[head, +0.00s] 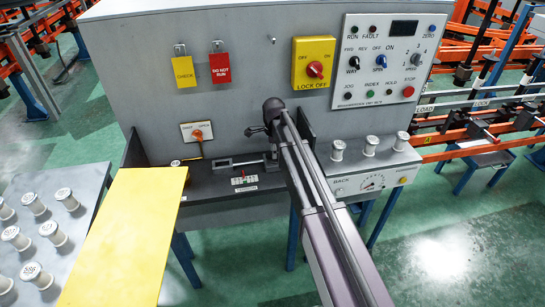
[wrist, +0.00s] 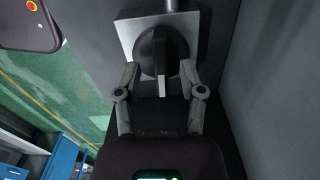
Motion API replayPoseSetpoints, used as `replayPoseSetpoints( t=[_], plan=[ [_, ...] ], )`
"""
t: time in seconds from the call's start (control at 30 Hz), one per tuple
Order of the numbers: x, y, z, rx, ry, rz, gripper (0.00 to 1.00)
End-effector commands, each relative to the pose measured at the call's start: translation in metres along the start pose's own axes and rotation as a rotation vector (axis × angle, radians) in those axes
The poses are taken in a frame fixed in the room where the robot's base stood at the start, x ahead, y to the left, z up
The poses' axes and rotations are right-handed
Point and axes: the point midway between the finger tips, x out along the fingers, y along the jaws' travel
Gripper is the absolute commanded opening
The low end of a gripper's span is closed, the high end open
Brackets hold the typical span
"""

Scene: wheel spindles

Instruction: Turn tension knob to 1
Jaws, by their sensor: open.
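In the wrist view, a black round knob (wrist: 158,50) with a raised grip bar sits on a pale square plate (wrist: 128,38). I take it for the tension knob. No numbers or setting can be read. My gripper (wrist: 159,66) is open, with one fingertip on each side of the knob. I cannot tell whether either fingertip touches it.
An orange knob (head: 197,133) is on a plate at left. A red rotary switch (head: 315,69) and a control panel (head: 383,105) are on the grey back panel. A yellow board (head: 128,235) is at front left.

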Motion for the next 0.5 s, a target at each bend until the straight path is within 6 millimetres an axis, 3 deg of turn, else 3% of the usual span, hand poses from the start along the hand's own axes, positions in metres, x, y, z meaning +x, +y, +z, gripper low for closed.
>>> replayPoseSetpoints(
  t=[0.5],
  plan=[
    [0.0092, 0.0000, 0.0003, 0.000, 0.000, 0.000, 0.51]
  ],
)
